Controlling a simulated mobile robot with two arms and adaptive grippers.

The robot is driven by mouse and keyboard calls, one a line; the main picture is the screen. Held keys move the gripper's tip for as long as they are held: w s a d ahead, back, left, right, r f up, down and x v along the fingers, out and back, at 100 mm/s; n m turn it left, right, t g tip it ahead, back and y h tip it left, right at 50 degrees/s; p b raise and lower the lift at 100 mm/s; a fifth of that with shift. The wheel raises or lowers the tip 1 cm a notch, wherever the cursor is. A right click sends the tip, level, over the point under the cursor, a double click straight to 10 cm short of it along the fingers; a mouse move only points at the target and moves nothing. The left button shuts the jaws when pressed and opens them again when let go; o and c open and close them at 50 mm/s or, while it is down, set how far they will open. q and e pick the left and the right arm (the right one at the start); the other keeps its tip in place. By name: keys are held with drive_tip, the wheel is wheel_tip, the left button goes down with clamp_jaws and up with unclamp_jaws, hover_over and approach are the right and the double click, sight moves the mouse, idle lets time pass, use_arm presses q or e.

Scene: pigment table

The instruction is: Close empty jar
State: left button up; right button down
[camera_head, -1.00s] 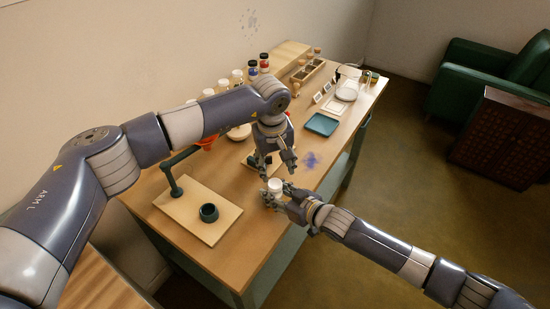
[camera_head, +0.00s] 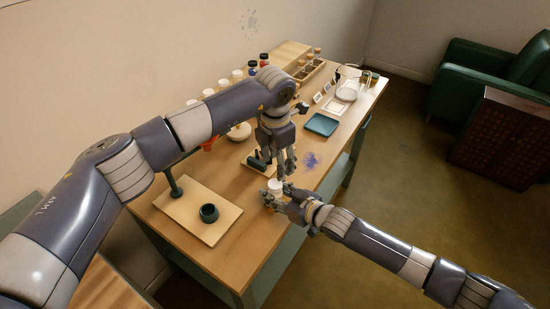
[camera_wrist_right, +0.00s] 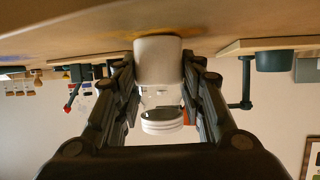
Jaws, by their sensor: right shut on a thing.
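The jar (camera_head: 275,187) stands at the table's front edge, white at its top in the head view. In the right wrist view, which is upside down, the jar (camera_wrist_right: 158,60) shows a white band, clear glass and a white ring (camera_wrist_right: 162,122) at its upper end. I cannot tell whether that ring is a seated lid. My right gripper (camera_head: 275,194) is shut around the jar, with fingers on both sides in the wrist view (camera_wrist_right: 158,70). My left gripper (camera_head: 286,171) points down just above the jar; its finger gap is unclear.
A wooden board with a dark cup (camera_head: 208,213) lies at the left. A small board with a dark block (camera_head: 258,161) sits behind the left gripper. A teal tray (camera_head: 322,124) is farther right, and lidded jars (camera_head: 237,76) line the back. Bare table lies around a violet stain (camera_head: 311,160).

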use_arm(q)
drive_tip(key=n, duration=0.5)
drive_tip(key=shift+r+n, duration=0.15)
drive_tip(key=shift+n, duration=0.15)
drive_tip(key=n, duration=0.3)
drive_tip(key=shift+r+n, duration=0.1)
drive_tip(key=shift+n, duration=0.2)
drive_tip(key=n, duration=0.3)
drive_tip(key=shift+n, duration=0.3)
drive_tip(key=n, duration=0.3)
drive_tip(key=shift+s+r+n, duration=0.1)
drive_tip(key=shift+n, duration=0.2)
drive_tip(key=n, duration=0.7)
drive_tip(key=shift+a+r+g, duration=0.15)
drive_tip(key=shift+g, duration=0.15)
drive_tip(key=n, duration=0.8)
drive_tip(key=shift+s+a+r, duration=0.1)
drive_tip(key=shift+s+a, duration=0.05)
drive_tip(key=shift+s, duration=0.05)
